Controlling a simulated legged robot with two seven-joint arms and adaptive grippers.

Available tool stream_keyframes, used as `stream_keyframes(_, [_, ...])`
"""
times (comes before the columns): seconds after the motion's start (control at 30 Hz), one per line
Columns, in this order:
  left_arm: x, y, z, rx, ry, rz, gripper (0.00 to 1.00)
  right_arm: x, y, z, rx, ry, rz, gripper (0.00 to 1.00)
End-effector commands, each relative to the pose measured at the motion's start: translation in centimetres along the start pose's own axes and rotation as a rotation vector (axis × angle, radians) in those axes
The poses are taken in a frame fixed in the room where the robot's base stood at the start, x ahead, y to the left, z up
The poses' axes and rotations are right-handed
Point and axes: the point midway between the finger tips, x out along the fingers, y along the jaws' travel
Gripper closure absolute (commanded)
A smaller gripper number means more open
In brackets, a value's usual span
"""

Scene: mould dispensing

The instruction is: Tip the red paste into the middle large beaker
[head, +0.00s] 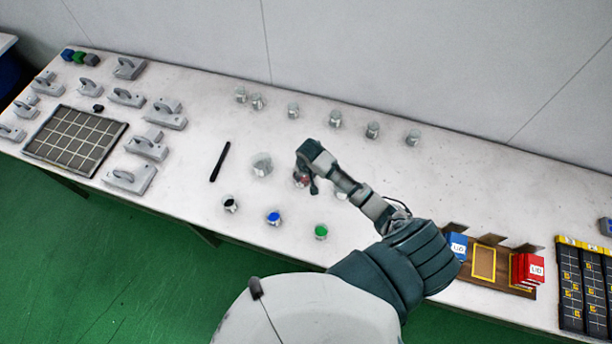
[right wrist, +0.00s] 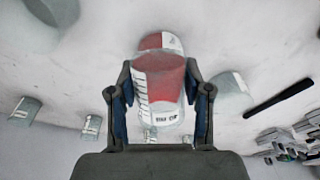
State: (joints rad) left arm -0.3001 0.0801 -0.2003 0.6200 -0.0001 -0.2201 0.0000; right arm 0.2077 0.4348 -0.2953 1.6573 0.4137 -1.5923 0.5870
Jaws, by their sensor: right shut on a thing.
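My right gripper (head: 304,178) is over the middle of the table, with its fingers shut on a clear beaker of red paste (right wrist: 160,85). In the right wrist view the gripper (right wrist: 160,115) has a finger on each side of this beaker. A second glass with red in it (right wrist: 156,42) shows just beyond the held beaker, at the place of the middle large beaker. I cannot tell whether that red is inside it or seen through glass. A large clear beaker (head: 262,164) stands to the left. Another (head: 341,194) is partly hidden behind my arm. My left gripper is out of view.
Small beakers of black (head: 230,204), blue (head: 273,218) and green (head: 320,232) paste stand in front. Several clear beakers (head: 335,119) line the back. A black pen-like stick (head: 220,161) lies left. A gridded tray (head: 75,140) and grey tools are far left.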

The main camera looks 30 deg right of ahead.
Motion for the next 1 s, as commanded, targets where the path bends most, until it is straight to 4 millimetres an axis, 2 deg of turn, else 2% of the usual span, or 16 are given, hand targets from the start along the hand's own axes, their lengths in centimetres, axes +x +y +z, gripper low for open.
stream_keyframes(0.1, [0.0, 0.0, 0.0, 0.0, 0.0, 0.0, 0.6, 0.1, -0.1, -0.5, 0.007, -0.158, -0.002, 0.87])
stream_keyframes(0.5, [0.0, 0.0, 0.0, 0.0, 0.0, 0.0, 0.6, -0.9, -0.1, -1.2, 0.011, -0.409, -0.002, 0.87])
stream_keyframes(0.7, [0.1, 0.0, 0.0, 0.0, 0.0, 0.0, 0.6, -1.1, -0.1, -1.5, 0.012, -0.495, -0.002, 0.87])
stream_keyframes(1.0, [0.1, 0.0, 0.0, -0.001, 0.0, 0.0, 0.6, -1.2, 0.0, -1.5, 0.011, -0.528, -0.002, 0.87])
